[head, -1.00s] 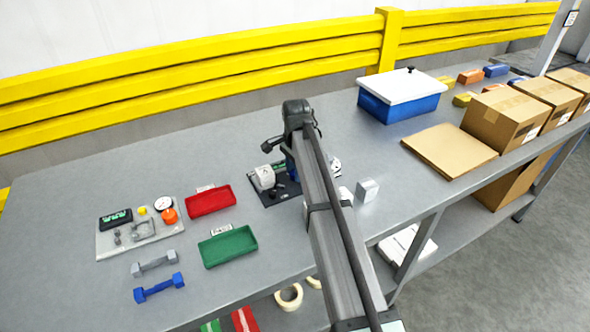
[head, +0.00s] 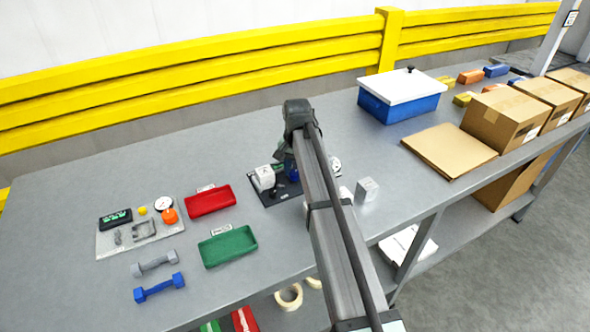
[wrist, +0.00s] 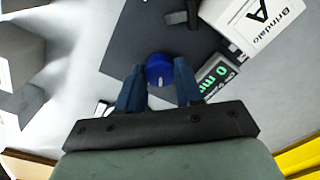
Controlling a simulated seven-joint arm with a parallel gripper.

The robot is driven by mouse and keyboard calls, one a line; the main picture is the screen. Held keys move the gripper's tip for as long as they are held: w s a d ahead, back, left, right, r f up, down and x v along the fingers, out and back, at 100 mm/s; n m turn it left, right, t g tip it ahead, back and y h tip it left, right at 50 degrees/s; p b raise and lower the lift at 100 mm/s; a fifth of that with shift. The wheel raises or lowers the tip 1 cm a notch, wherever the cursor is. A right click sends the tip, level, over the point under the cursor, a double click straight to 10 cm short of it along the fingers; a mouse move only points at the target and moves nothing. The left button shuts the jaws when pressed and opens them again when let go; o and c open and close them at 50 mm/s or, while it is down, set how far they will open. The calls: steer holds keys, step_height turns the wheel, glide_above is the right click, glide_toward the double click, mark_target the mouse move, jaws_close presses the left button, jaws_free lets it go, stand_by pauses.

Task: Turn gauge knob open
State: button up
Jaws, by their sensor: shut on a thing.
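The round blue gauge knob (wrist: 159,66) with a pale pointer line shows in the wrist view, on a dark plate (wrist: 125,45). My gripper (wrist: 158,75) is shut on it, with one dark blue finger on each side. A digital readout (wrist: 218,77) with green digits lies just right of the knob. A white box-shaped unit (wrist: 262,22) with black lettering stands beyond the readout. In the head view, my arm partly covers the plate (head: 268,198), and the white unit (head: 264,177) shows to its left.
A small grey block (head: 367,190) stands right of my arm. Red (head: 210,201) and green (head: 228,246) trays lie to the left. A blue bin with a white lid (head: 400,97) and flat cardboard (head: 450,150) are to the right. Yellow rails (head: 200,83) run behind the bench.

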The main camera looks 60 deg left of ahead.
mark_target(296, 172)
steer(key=n, duration=0.5)
steer(key=shift+n, duration=0.3)
steer(key=n, duration=0.5)
steer(key=shift+n, duration=0.4)
steer(key=o, duration=1)
steer(key=shift+o, duration=0.2)
steer(key=shift+r, duration=0.15)
step_height(296, 172, up, 14)
steer(key=shift+w+f, duration=0.2)
